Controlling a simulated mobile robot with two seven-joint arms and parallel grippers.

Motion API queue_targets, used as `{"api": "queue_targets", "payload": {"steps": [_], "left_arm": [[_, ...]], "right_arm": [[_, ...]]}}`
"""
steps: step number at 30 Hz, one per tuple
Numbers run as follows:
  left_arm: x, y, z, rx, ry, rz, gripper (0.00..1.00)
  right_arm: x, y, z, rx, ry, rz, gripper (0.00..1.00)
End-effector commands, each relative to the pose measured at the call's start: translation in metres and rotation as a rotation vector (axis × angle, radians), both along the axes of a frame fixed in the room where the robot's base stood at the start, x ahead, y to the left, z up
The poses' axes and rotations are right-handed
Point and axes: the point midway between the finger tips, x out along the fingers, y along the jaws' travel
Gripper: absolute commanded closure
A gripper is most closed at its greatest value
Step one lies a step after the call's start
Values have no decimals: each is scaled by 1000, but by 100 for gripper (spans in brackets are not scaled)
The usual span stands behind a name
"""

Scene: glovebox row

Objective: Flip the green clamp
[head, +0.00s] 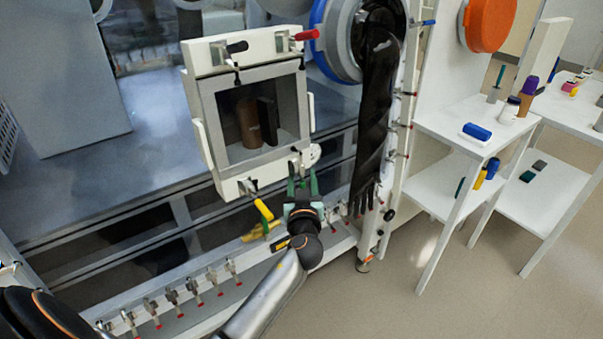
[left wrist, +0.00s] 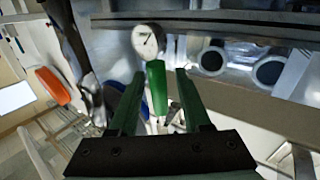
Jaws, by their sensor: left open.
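The green clamp's bright green handle (left wrist: 157,88) shows in the left wrist view, between the two fingers. My left gripper (head: 302,178) is open at the lower right corner of the framed hatch (head: 190,110) in the head view. Its dark green fingers (left wrist: 157,80) stand on both sides of the handle, with gaps visible. In the head view the fingers largely hide the handle, and I cannot tell whether they touch it. My right gripper is not in view.
Other hatch clamps have yellow (head: 263,209), red (head: 306,35) and black (head: 237,47) handles. A long black glove (head: 375,110) hangs right of the hatch. A round gauge (left wrist: 148,39) is close beyond the handle. White shelves (head: 470,125) stand at right.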

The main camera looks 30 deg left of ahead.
Motion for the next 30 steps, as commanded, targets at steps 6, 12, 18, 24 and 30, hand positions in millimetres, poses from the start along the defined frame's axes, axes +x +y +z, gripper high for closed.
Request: {"api": "queue_targets", "payload": {"steps": [6,12,18,24,30], "left_arm": [[0,-1,0,-1,1,1,52],[0,0,0,-1,1,1,59],[0,0,0,0,0,1,81],[0,0,0,0,0,1,100],[0,0,0,0,0,1,100]], "right_arm": [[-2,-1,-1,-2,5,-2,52],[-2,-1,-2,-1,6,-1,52],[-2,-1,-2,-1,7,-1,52],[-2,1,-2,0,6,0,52],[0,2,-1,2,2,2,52]]}}
